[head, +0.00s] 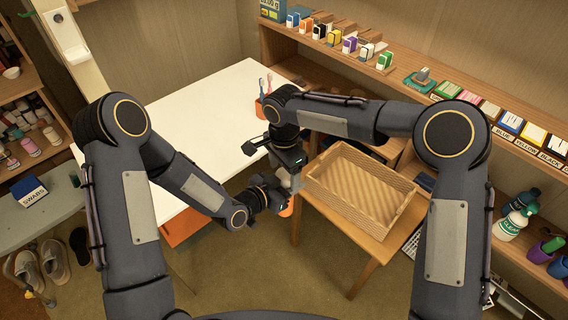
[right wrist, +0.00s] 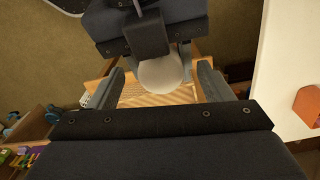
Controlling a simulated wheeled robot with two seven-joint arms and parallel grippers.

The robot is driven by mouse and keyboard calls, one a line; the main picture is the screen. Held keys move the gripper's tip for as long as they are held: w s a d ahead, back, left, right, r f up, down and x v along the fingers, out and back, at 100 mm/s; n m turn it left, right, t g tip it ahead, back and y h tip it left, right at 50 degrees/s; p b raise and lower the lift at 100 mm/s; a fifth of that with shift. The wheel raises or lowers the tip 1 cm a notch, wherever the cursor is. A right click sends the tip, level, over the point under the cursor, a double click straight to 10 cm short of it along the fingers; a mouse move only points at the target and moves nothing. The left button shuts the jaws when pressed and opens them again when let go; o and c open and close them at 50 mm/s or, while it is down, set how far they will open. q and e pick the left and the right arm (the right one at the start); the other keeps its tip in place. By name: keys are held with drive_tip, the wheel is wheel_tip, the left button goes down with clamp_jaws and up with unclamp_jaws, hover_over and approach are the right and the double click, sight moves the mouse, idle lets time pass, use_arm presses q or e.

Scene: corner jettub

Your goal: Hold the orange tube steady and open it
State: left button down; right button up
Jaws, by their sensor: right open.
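The orange tube (head: 287,208) is held off the table, between the white table and the basket, with its orange lower part showing below my left gripper (head: 272,195). The left gripper is around its side and appears shut on it; its fingers are mostly hidden. A pale round cap (right wrist: 161,74) tops the tube. My right gripper (head: 291,178) is above the tube, pointing down. In the right wrist view, the open fingers of the right gripper (right wrist: 163,86) stand on either side of the cap, with gaps visible.
A wicker basket (head: 330,204) sits on a small wooden table (head: 347,238) just right of the grippers. The white table (head: 205,110) is behind and left, mostly clear, with an orange toothbrush holder (head: 261,108) at its right edge. Shelves line the right wall.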

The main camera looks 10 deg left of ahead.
drive_tip(key=c, duration=1.2)
drive_tip(key=shift+o, duration=0.2)
drive_tip(key=n, duration=0.4)
drive_tip(key=shift+d, duration=0.1)
drive_tip(key=shift+w, duration=0.1)
drive_tip(key=o, duration=1.1)
drive_tip(key=shift+c, duration=0.2)
drive_tip(key=shift+r, duration=0.15)
